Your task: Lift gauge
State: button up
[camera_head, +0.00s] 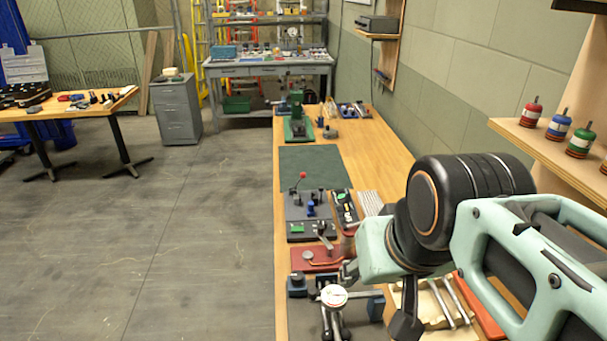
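The stand's lower part is cut off by the bottom of the picture. My teal and black arm reaches in from the right, above the bench. Its end is just right of the gauge, with a gap between them in the picture. A dark part hangs below my teal wrist, and I cannot make out fingertips or anything held.
The long workbench (376,155) carries a lever fixture (305,215), a red plate (315,257), metal rods (440,302) and a green press (297,125). A shelf (560,146) with several coloured plugs stands at the right, near my arm. The floor at left is clear.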

aim_at(333, 298)
jog(key=k+j+z, duration=0.1)
jog(key=j, duration=1.35)
jog(key=i+j, duration=0.15)
jog(key=j, duration=0.15)
jog(key=i+j+u, duration=0.15)
jog(key=k+z, duration=0.15)
jog(key=i+l, duration=0.05)
